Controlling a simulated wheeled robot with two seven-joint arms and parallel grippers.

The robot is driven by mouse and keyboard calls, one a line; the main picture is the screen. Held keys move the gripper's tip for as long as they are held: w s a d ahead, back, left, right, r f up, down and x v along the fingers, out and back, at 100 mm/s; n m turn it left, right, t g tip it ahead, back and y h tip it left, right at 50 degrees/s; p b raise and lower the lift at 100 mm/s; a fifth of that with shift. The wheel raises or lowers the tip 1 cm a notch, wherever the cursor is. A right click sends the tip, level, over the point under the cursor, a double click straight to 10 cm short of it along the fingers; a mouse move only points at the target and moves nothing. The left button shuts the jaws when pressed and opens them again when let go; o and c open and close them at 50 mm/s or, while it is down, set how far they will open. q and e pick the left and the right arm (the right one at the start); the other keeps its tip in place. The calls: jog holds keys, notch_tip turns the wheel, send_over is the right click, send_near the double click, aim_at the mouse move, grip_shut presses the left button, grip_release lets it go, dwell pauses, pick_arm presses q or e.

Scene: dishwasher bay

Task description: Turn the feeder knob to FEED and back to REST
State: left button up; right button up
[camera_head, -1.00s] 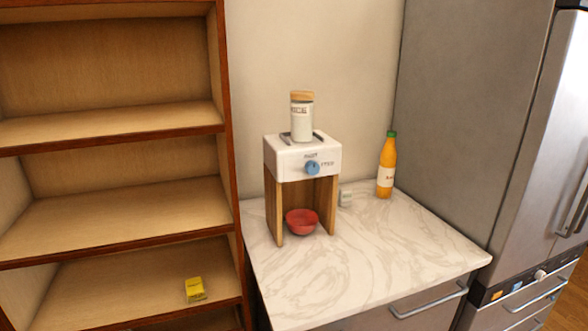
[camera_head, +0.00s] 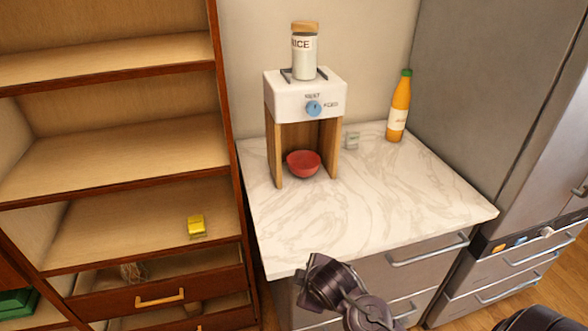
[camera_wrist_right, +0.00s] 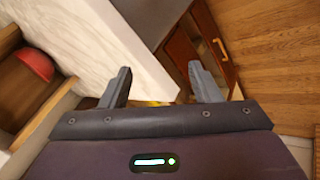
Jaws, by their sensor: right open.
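The blue feeder knob (camera_head: 314,108) is on the white front of the feeder (camera_head: 285,107), with REST lettered above it and FEED to its right. Its pointer is too small to read. A rice jar (camera_head: 304,58) with a wooden lid stands upright on top of the feeder. A red bowl (camera_head: 303,163) sits between the wooden legs and also shows in the right wrist view (camera_wrist_right: 33,63). My right gripper (camera_wrist_right: 161,84) is open and empty, apart from the knob. A dark arm part of mine shows below the counter in the head view. My left gripper is not in view.
The marble counter (camera_head: 375,205) is clear in front of the feeder. An orange bottle (camera_head: 399,108) and a small pale item (camera_head: 352,140) stand right of it. A wooden shelf unit (camera_head: 120,145) holding a yellow item (camera_head: 196,226) is left; a steel fridge (camera_head: 480,110) is right.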

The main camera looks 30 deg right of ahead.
jog(key=w+d+r+n+t, duration=0.1)
jog(key=w+r+n, duration=0.1)
jog(key=w, duration=0.1)
jog(key=w+d+r+n+t, duration=0.1)
jog(key=w+d+r+n, duration=0.1)
jog(key=w, duration=0.1)
jog(key=w+d+r+n+t+h, duration=0.1)
jog(key=w+d+r+n, duration=0.1)
jog(key=n, duration=0.1)
jog(key=shift+w+r+t, duration=0.2)
jog(key=shift+w+t, duration=0.1)
jog(key=shift+w, duration=0.1)
jog(key=w+d+r+n+t, duration=0.2)
jog(key=w+d+r+n, duration=0.2)
jog(key=w+r, duration=0.1)
jog(key=n+t+h+p, duration=0.15)
jog(key=n+t, duration=0.35)
jog(key=n, duration=0.5)
send_near(315, 111)
jog(key=x, duration=0.2)
jog(key=p+x, duration=0.1)
jog(key=x, duration=0.4)
jog(key=shift+w+r, duration=0.1)
jog(key=shift+r, duration=0.1)
jog(key=shift+w+d+f+p, duration=0.15)
jog(key=shift+w+p, duration=0.25)
jog(key=shift+w, duration=0.3)
jog(key=c, duration=1)
